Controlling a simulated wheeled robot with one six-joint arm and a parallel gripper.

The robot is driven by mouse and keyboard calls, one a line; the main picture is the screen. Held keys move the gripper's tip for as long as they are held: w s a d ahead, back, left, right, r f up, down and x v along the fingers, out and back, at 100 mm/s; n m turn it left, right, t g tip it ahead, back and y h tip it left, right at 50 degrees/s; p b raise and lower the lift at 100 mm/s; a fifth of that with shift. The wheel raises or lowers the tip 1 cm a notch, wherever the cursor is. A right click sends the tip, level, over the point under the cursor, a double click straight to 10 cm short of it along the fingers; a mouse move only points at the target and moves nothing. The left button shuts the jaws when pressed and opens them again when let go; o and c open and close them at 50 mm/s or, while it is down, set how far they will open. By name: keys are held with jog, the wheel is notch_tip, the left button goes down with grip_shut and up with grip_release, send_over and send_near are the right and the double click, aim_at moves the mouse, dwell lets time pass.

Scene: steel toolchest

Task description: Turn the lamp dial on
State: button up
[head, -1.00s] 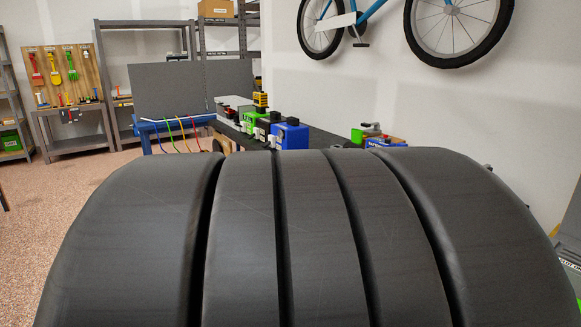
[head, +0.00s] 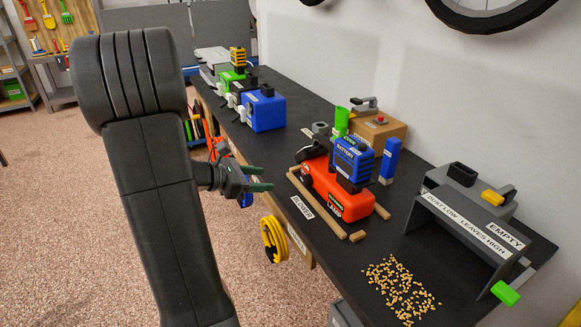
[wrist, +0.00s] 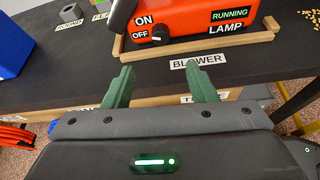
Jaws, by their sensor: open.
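The orange lamp (head: 348,203) sits on the dark bench inside a low wooden frame, with a blue battery (head: 354,160) on top. In the wrist view, the lamp body (wrist: 195,20) shows ON and OFF labels and a "RUNNING LAMP" label. Its small black dial (wrist: 160,37) has a pale mark, which appears to point left towards OFF. My gripper (head: 262,179) is open and empty at the bench's front edge, left of the lamp. In the wrist view, its green fingers (wrist: 160,76) are spread below the dial, apart from it.
A "BLOWER" label (wrist: 198,62) lies in front of the wooden frame (head: 318,218). A blue box (head: 264,110) stands farther left. A grey dust bin (head: 460,225) and scattered pellets (head: 400,288) are at right. A yellow cord coil (head: 273,240) hangs at the bench front.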

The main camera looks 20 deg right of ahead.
aim_at(303, 181)
jog(key=b+x, duration=0.1)
jog(key=x, duration=1.2)
jog(key=shift+d, duration=0.3)
jog(key=shift+c, duration=0.2)
jog(key=c, duration=0.9)
jog(key=shift+f, duration=0.15)
jog(key=shift+c, duration=0.2)
